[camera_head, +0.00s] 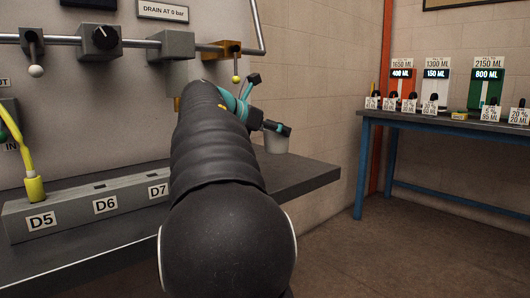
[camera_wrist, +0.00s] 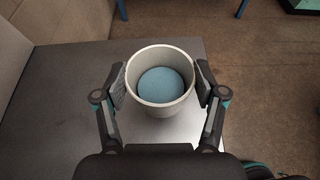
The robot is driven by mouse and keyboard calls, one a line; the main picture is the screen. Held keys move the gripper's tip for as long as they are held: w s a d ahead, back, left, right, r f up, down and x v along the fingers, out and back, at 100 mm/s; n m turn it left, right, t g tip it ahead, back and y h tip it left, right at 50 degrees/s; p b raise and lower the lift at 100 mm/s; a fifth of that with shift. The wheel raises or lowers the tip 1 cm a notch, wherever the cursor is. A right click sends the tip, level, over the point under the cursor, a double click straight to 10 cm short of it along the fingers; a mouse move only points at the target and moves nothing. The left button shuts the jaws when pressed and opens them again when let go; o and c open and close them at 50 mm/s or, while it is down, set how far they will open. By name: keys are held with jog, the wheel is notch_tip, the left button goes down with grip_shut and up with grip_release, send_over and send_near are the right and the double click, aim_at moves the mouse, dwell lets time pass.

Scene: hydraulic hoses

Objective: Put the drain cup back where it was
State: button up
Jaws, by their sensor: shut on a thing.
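The drain cup (camera_wrist: 144,101) is a light grey round cup seen from above in the wrist view, with a blue round surface inside it. My gripper (camera_wrist: 161,88) has one finger on each side of the cup and is shut on it. In the head view the cup (camera_head: 276,143) shows beside my gripper (camera_head: 276,129), near the right end of the dark bench (camera_head: 303,176). The cup looks upright. I cannot tell whether its base touches the bench.
A grey block with slots labelled D5, D6 and D7 (camera_head: 98,205) lies on the bench, with a yellow hose end (camera_head: 35,189) at D5. A panel with valves (camera_head: 100,40) stands behind. A blue-legged table (camera_head: 440,125) with labelled containers stands at the right. My arm hides part of the bench.

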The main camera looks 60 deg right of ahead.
jog(key=shift+w+a+f, duration=0.1)
jog(key=shift+w+f, duration=0.25)
jog(key=shift+w, duration=0.25)
jog(key=shift+w+a+f, duration=0.1)
jog(key=shift+w+f, duration=0.25)
jog(key=shift+w, duration=0.2)
jog(key=shift+f+b, duration=0.7)
jog(key=shift+f, duration=1.25)
jog(key=shift+f, duration=0.15)
jog(key=o, duration=1.2)
jog(key=shift+o, duration=0.2)
jog(key=shift+a+r, duration=0.15)
jog(key=shift+r, duration=0.15)
jog(key=p+v, duration=0.1)
jog(key=v, duration=1)
jog(key=shift+a, duration=0.3)
